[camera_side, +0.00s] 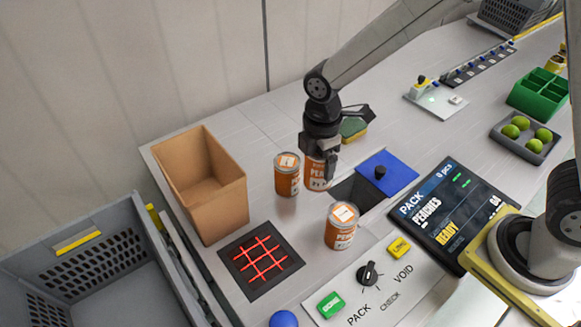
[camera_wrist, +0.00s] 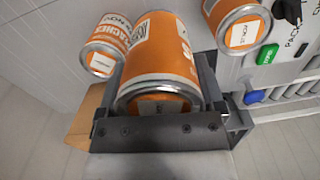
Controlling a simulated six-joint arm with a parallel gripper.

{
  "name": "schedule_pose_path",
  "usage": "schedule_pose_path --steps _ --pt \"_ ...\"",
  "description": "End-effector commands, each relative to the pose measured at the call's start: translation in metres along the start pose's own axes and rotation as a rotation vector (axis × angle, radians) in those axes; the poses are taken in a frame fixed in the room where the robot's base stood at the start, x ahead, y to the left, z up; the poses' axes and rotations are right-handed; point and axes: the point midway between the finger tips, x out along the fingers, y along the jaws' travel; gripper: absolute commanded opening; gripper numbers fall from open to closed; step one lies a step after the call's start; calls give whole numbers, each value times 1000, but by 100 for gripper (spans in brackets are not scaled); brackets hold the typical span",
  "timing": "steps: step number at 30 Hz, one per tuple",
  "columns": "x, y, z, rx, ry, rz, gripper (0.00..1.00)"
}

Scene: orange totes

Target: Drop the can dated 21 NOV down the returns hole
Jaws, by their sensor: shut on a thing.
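My gripper (camera_side: 322,162) is shut on an orange peach can (camera_side: 317,178), which fills the middle of the wrist view (camera_wrist: 160,62). The held can is upright, just left of a dark rectangular opening (camera_side: 350,191) beside a blue lid (camera_side: 392,173) with a black knob. I cannot tell whether its base touches the table. A second orange can (camera_side: 287,180) stands to its left, and it also shows in the wrist view (camera_wrist: 108,42). A third can (camera_side: 340,233) stands in front; it also shows in the wrist view (camera_wrist: 235,22). I cannot read the dates on the cans surely.
An open cardboard box (camera_side: 222,205) and a black pad with a red grid (camera_side: 261,262) lie to the left. A PACK/VOID panel with a dial (camera_side: 368,273) is in front. A screen (camera_side: 443,212) stands right of the opening. A green-yellow sponge (camera_side: 354,129) lies behind.

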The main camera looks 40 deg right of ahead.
Motion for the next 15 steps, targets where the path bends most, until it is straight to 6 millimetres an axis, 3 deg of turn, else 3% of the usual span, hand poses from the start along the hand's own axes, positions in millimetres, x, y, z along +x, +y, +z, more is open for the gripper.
schedule_pose_path --steps 3,9,15 --pt "3 -1 33 95 1 1 2" --pt "9 -8 78 236 1 2 2" --pt "12 -16 104 322 1 2 2"
